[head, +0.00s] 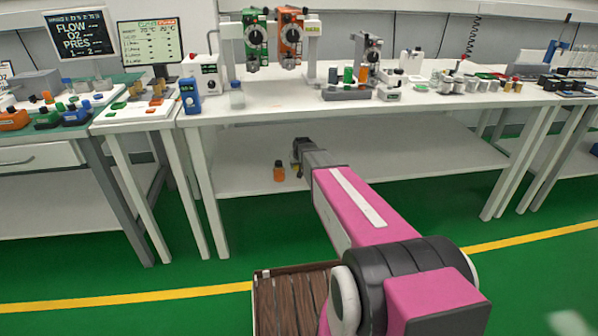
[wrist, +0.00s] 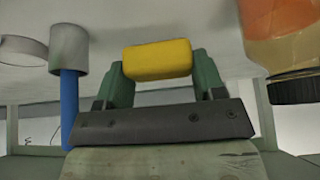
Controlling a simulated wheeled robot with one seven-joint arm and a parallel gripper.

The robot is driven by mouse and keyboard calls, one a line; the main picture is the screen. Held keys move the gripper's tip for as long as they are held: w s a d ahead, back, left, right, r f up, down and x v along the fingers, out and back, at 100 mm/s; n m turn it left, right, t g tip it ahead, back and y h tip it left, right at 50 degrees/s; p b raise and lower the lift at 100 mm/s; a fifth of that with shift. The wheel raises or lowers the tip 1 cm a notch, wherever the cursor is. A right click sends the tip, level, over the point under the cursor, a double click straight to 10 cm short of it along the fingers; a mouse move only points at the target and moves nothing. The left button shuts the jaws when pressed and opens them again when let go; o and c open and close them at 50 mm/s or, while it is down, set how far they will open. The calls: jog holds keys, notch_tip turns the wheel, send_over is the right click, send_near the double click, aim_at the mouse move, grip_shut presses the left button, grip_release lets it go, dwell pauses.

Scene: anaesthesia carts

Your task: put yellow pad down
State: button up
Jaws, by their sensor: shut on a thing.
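The yellow pad (wrist: 157,60) is a small block with rounded edges. In the wrist view it sits between the two green fingers of my gripper (wrist: 158,72), which is shut on it. In the head view my gripper (head: 299,150) is under the white worktop, over the lower shelf (head: 400,150). The pad cannot be made out there. Whether the pad touches the shelf surface cannot be told.
An orange bottle with a dark cap (head: 279,171) stands on the lower shelf just left of my gripper; it looms at the wrist view's upper right (wrist: 285,35). A grey cylinder with a blue rod (wrist: 69,80) shows at left. The shelf right of my arm is clear.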

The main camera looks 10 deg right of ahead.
jog(key=shift+f, duration=1.85)
jog(key=shift+f, duration=0.1)
jog(key=o, duration=1)
jog(key=shift+c, duration=0.2)
jog(key=v, duration=1.2)
jog(key=s+f+g, duration=0.1)
jog(key=s+g, duration=0.5)
jog(key=s, duration=2.4)
jog(key=shift+s+f, duration=0.2)
jog(key=shift+s, duration=0.2)
